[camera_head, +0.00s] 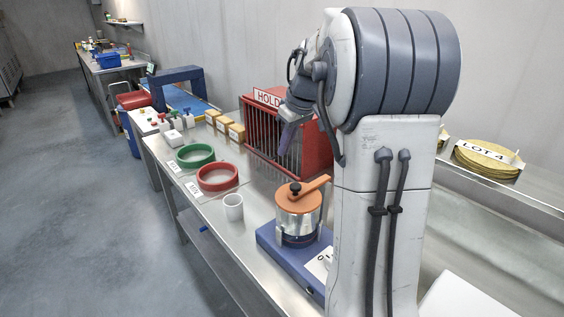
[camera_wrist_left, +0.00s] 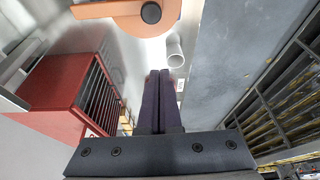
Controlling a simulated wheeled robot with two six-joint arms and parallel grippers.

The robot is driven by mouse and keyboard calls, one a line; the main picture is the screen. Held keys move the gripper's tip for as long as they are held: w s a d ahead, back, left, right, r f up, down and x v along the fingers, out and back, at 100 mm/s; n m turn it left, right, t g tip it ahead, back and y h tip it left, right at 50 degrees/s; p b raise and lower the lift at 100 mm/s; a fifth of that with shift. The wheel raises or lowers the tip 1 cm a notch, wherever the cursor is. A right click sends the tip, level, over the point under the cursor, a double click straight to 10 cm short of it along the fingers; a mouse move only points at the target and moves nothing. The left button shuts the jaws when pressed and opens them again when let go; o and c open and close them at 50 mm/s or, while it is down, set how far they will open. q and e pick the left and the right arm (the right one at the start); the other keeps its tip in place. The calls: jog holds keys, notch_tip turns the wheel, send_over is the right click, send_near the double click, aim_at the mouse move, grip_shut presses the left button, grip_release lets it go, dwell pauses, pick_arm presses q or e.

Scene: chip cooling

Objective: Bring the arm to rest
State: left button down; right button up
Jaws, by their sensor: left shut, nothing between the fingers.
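My left arm stands large at the centre right of the head view. Its gripper (camera_head: 284,146) hangs in front of the red barred box with the "HOLD" label (camera_head: 312,143). In the left wrist view the two dark fingers (camera_wrist_left: 158,75) lie together, shut and empty, pointing toward the bench. No object touches the fingertips in that view. The red box (camera_wrist_left: 62,82) shows there at the left. My right gripper is in neither view.
A pot with an orange lid (camera_head: 296,206) stands on a blue base (camera_head: 276,247) close to my arm. A white cup (camera_head: 233,207), a red ring (camera_head: 218,178) and a green ring (camera_head: 195,155) sit on the bench. A "LOT 4" stack (camera_head: 487,160) is at right. The left floor is clear.

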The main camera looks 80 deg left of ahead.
pick_arm(q)
jog(key=shift+w+v, duration=0.2)
jog(key=shift+v, duration=0.85)
jog(key=shift+d+f, duration=0.1)
jog(key=w+d+f+m+t, duration=0.1)
jog(key=w+d+f+m, duration=0.1)
jog(key=w+d+m, duration=0.65)
jog(key=w+d+f+m+t, duration=0.15)
jog(key=w+d, duration=0.35)
jog(key=w, duration=0.8)
jog(key=w+d+f+m+h, duration=0.2)
jog(key=w+d+m, duration=0.3)
jog(key=d, duration=0.6)
jog(key=d+f+m+t+h, duration=0.15)
jog(key=d+m, duration=0.25)
jog(key=d, duration=0.6)
jog(key=d+f+m, duration=0.2)
jog(key=d+m, duration=0.2)
jog(key=d, duration=0.7)
jog(key=s+d+f+m+g, duration=0.1)
jog(key=s+d+f+m, duration=0.1)
jog(key=s+d+m, duration=0.2)
jog(key=s+d+f+m, duration=0.2)
jog(key=s+d+m, duration=0.3)
jog(key=s+d, duration=0.3)
jog(key=shift+s+f+g+h, duration=0.3)
jog(key=shift+s+g+h, duration=0.15)
jog(key=shift+s, duration=0.2)
